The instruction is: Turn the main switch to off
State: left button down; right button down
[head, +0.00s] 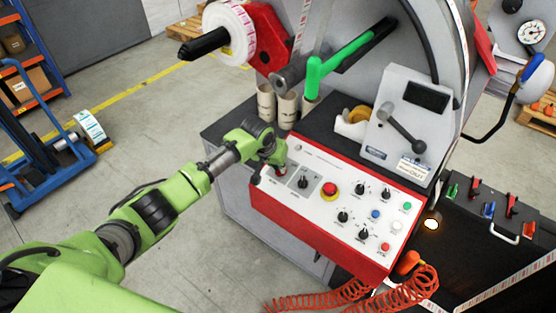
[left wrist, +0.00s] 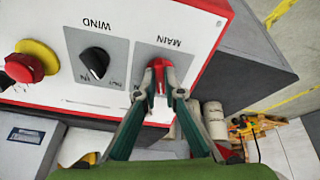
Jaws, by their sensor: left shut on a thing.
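The main switch (left wrist: 158,66) is a red knob on a grey plate marked MAIN in the left wrist view. My left gripper (left wrist: 160,85) is shut on the red knob, with a green-grey finger on each side. In the head view my left gripper (head: 281,168) is at the left end of the red-framed white control panel (head: 318,160) and covers much of the main switch. The knob's markings are hidden by the fingers, so its setting cannot be read. My right gripper is not in view.
The black WIND knob (left wrist: 95,62) sits beside the main switch, then a red emergency button (head: 330,189) on yellow. Several knobs and small buttons fill the panel's right. Cardboard cores (head: 266,104) stand behind the panel. Coiled red hoses (head: 408,290) hang at the front.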

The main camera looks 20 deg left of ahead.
pick_arm(q)
jog(key=shift+r+n+p, duration=0.1)
jog(key=shift+n+p, duration=0.7)
jog(key=shift+n, duration=0.3)
jog(key=shift+d, duration=0.1)
jog(key=c, duration=2.1)
grip_release()
jog(key=shift+c, duration=0.2)
jog(key=d+v, duration=0.1)
jog(key=v, duration=1)
jog(key=shift+s+a+r, duration=0.2)
jog(key=shift+a+r, duration=0.2)
jog(key=shift+a, duration=0.05)
